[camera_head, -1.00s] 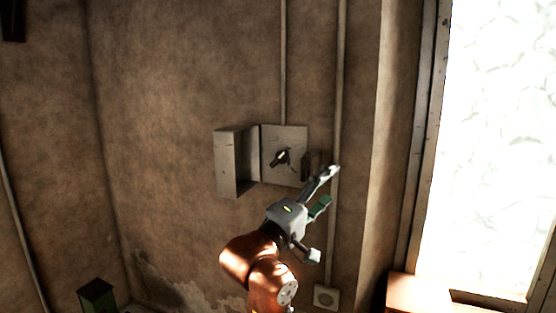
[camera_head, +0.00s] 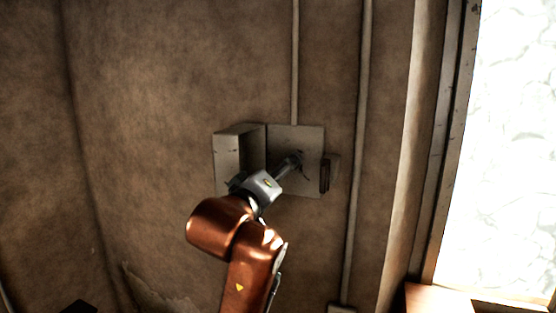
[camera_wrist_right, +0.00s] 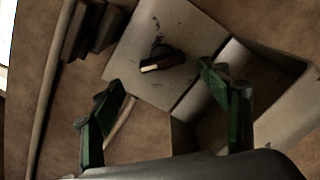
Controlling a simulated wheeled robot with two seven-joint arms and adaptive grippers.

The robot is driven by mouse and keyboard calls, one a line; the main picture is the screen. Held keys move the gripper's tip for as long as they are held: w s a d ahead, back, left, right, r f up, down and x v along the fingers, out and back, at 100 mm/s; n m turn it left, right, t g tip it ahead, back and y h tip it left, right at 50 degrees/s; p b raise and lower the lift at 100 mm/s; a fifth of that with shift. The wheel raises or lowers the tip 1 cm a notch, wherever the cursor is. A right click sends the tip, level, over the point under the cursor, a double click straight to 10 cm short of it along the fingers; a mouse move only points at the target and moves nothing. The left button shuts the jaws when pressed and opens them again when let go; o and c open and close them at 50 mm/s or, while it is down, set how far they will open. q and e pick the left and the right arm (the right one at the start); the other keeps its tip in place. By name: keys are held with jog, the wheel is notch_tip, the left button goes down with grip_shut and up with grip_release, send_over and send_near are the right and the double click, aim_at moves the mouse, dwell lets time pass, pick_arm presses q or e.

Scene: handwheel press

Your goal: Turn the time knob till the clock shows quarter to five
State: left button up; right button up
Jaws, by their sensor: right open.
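The time knob (camera_wrist_right: 160,60) is dark with a pale face and sits on a worn grey plate (camera_wrist_right: 135,62) in the right wrist view. My right gripper (camera_wrist_right: 162,82) is open and empty, with its green-padded fingers spread to either side below the knob in that view. In the head view the right gripper (camera_head: 291,164) reaches over the same plate (camera_head: 312,180) and largely hides the knob. I cannot tell whether a finger touches the plate. No clock face shows in either view. My left gripper is not in view.
A grey box-like panel (camera_head: 226,160) juts out left of the plate. A small dark block (camera_head: 325,174) sits at the plate's right edge. Pipes (camera_head: 360,120) run up the wall, and a bright window (camera_head: 510,150) is at the far right.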

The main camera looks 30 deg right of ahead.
pick_arm(q)
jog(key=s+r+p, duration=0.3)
jog(key=p, duration=0.1)
pick_arm(e)
jog(key=x, duration=0.8)
jog(key=shift+w+a, duration=0.1)
jog(key=shift+w, duration=0.3)
jog(key=shift+s, duration=0.1)
jog(key=c, duration=1.2)
jog(key=m+b, duration=0.2)
jog(key=b, duration=0.2)
jog(key=shift+f, duration=0.15)
jog(key=shift+m+b, duration=0.65)
jog(key=shift+m, duration=0.05)
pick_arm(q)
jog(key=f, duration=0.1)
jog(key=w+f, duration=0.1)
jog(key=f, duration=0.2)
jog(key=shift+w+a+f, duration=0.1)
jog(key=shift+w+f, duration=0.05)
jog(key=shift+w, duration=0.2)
